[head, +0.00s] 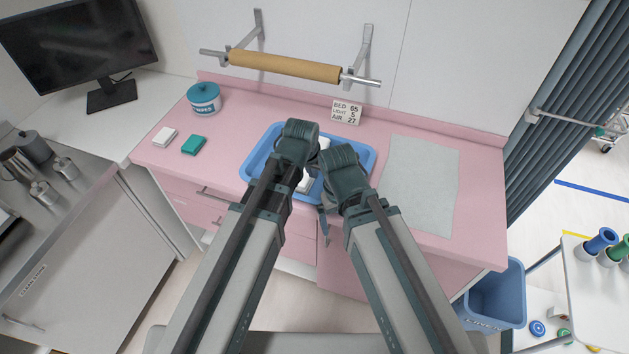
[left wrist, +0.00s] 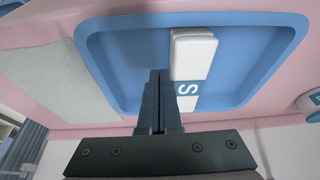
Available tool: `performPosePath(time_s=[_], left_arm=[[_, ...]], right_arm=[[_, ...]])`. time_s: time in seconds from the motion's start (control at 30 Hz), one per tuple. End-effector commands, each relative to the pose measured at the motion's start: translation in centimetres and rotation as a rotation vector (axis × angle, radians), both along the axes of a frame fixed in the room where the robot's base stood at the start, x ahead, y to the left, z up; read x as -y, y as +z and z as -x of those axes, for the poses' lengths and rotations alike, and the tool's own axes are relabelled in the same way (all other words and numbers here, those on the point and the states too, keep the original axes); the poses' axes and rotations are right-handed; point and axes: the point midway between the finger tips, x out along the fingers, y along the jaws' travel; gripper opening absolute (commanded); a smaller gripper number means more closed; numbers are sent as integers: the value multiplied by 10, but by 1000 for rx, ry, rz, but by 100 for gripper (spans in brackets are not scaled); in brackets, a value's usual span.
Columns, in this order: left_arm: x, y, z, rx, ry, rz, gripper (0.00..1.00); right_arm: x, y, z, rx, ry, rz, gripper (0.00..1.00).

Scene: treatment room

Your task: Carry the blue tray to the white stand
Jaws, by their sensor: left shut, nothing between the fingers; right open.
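The blue tray (head: 364,158) lies on the pink counter, partly covered by my arms in the head view. In the left wrist view the tray (left wrist: 125,55) fills most of the picture and holds a white pack with a blue band (left wrist: 193,60). My left gripper (left wrist: 158,82) is shut and empty, over the inside of the tray. My right gripper (head: 323,228) is open at the tray's near side; its fingers are largely hidden and I cannot tell whether it touches the rim. The white stand (head: 590,300) is at the lower right, its top partly out of view.
The pink counter (head: 240,115) also bears a wipes tub (head: 204,97), a white box (head: 164,137), a teal box (head: 194,145) and a grey sheet (head: 420,180). A blue bin (head: 497,292) stands between counter and stand. Blue and green rolls (head: 603,240) occupy the stand's far edge.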

Motion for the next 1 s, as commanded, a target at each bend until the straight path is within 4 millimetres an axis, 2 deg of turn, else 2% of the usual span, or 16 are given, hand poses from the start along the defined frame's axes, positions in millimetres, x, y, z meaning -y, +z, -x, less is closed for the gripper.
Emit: performPosePath(time_s=[0.37, 0.57, 1.0], left_arm=[[1, -12, -3, 0, 0, 0, 0], [3, -34, -10, 0, 0, 0, 0], [10, -96, -30, 0, 0, 0, 0]], right_arm=[[0, -12, 0, 0, 0, 0, 100], [0, -34, 0, 0, -1, 0, 100], [0, -96, 0, 0, -1, 0, 100]])
